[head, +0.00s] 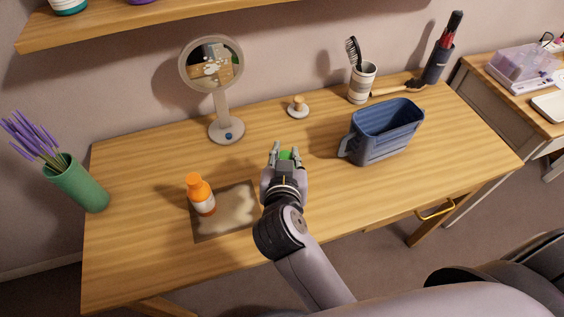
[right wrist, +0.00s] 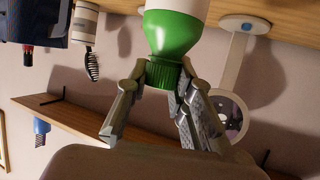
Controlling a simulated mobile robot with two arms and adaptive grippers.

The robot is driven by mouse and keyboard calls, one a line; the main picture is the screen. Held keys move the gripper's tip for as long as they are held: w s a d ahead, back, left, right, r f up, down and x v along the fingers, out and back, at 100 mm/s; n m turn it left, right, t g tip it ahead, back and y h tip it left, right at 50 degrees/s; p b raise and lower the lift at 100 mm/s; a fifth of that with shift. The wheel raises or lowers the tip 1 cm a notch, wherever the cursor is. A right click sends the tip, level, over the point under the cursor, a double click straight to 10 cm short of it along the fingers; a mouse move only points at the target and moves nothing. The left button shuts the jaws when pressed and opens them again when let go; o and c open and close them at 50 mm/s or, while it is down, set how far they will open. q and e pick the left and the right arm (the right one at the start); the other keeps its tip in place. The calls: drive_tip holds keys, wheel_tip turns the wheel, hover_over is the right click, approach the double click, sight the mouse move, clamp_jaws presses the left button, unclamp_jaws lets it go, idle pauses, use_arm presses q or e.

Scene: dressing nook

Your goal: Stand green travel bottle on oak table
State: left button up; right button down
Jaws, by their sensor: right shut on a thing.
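The green travel bottle (right wrist: 178,32) has a green cap and shoulder and a white body that runs out of the top of the right wrist view. My right gripper (right wrist: 163,78) is shut on its green cap. In the head view the right gripper (head: 285,152) is over the middle of the oak table (head: 340,205), and only a bit of green (head: 285,156) shows between the fingers. The bottle's base is hidden, so I cannot tell whether it touches the table. My left gripper is not in view.
An orange bottle (head: 201,195) stands on a small mat (head: 237,212) left of the gripper. A round mirror (head: 226,128), a small wooden-knobbed item (head: 298,107), a blue bin (head: 382,135) and a brush cup (head: 361,84) stand around. The table's front right is clear.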

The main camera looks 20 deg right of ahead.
drive_tip(key=shift+a+f, duration=0.1)
drive_tip(key=shift+f, duration=0.1)
drive_tip(key=shift+r, duration=0.1)
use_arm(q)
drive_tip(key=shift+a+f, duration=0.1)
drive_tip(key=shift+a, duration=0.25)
use_arm(e)
drive_tip(key=shift+d, duration=0.2)
use_arm(q)
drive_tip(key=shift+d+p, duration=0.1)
drive_tip(key=shift+p, duration=0.2)
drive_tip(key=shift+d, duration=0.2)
use_arm(e)
drive_tip(key=c, duration=1.4)
unclamp_jaws()
drive_tip(key=shift+f, duration=0.2)
